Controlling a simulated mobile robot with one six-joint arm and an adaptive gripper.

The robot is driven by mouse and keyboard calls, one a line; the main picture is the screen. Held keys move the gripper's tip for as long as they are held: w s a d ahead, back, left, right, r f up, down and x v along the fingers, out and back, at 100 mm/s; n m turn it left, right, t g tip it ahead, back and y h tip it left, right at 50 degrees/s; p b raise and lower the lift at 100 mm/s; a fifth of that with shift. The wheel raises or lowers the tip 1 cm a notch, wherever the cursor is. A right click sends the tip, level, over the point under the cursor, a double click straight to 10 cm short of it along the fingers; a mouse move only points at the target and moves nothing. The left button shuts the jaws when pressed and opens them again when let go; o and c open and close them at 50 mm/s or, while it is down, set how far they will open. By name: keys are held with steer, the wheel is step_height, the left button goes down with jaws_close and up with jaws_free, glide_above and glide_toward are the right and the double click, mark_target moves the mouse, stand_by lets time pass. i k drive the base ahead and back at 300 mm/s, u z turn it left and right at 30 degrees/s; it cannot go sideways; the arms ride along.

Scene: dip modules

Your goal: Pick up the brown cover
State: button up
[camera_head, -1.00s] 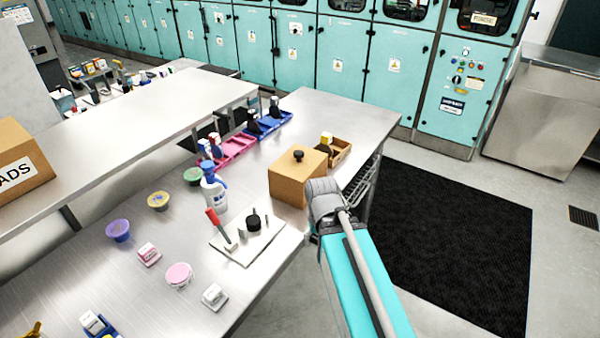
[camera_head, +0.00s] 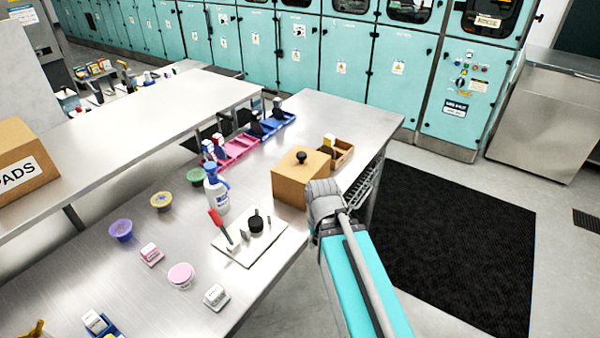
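The brown cover (camera_head: 291,190) is a box-like cover with a black knob on top (camera_head: 301,157). It stands upright on the metal table, near the table's right edge. My arm (camera_head: 352,270) reaches up from the bottom of the view, and its grey joint (camera_head: 324,200) overlaps the cover's lower right corner in the picture. I cannot tell whether they touch. My gripper's fingers do not show. Whatever is under the cover is hidden.
A wooden tray (camera_head: 344,158) stands just behind the cover. A white board (camera_head: 238,254) with a red-handled tool and a black round piece lies in front. A blue-topped spray bottle (camera_head: 217,195) stands to the left. A raised metal shelf (camera_head: 130,125) runs along the left.

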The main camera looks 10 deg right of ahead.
mark_target(301, 173)
steer(key=u, duration=0.4)
steer(key=k, duration=1.1)
steer(key=z, duration=0.75)
steer(key=i, duration=1)
steer(key=u, duration=0.1)
